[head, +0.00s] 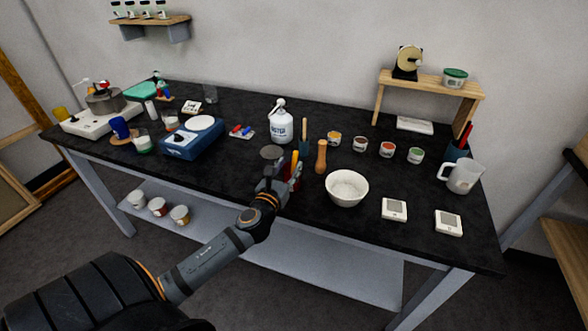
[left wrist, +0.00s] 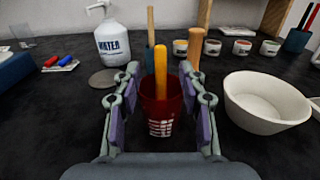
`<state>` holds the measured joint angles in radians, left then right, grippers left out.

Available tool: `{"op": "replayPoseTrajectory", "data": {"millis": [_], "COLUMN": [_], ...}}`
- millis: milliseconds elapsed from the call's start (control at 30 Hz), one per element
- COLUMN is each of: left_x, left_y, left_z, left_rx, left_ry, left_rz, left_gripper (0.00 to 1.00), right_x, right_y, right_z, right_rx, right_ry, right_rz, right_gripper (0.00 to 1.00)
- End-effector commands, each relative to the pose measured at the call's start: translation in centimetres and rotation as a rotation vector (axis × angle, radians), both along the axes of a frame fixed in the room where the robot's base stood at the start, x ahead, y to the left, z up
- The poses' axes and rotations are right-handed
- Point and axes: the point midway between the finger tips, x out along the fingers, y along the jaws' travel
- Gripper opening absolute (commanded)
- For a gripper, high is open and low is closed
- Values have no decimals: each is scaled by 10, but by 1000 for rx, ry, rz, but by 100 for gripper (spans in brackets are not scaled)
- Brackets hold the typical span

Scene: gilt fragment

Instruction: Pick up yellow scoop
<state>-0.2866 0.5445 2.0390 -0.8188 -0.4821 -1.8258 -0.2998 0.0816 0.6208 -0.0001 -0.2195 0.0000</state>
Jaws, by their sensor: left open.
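The yellow scoop (left wrist: 160,70) stands upright in a dark red cup (left wrist: 162,112), with its handle rising above the rim. Its lower part is hidden inside the cup. In the head view the yellow handle (head: 295,157) shows just behind my left gripper (head: 277,178). My left gripper (left wrist: 160,105) is open, with one finger on each side of the cup and scoop in the left wrist view. I cannot tell whether the fingers touch the cup. The jaws hold nothing. My right gripper is in neither view.
A white bowl (head: 347,188) stands close to the right of the cup.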

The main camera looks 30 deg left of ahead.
Motion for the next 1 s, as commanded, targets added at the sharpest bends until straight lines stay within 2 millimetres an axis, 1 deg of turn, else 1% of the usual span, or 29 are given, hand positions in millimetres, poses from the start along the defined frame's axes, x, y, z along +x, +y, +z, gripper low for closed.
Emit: {"op": "replayPoseTrajectory", "data": {"millis": [67,200,300,400,567,667,800,900,1000], "left_x": [7,32,45,50,50,50,50,50,50], "left_y": [2,7,10,11,11,11,11,11,11], "left_z": [1,2,0,-1,-2,-2,-2,-2,-1], "left_rx": [-3,-7,-5,-2,-2,-2,-2,-2,-2], "left_ry": [-2,-3,-1,0,1,1,1,1,1], "left_rz": [3,3,2,1,1,1,1,1,1], "left_gripper": [42,42,42,42,42,31,12,0,0], "right_x": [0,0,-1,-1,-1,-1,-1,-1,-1], "right_y": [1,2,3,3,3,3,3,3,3], "right_z": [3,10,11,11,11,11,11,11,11], "right_rx": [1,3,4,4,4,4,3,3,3], "right_ry": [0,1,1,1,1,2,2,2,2], "right_rz": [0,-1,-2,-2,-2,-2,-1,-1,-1], "right_gripper": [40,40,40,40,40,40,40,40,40]}}
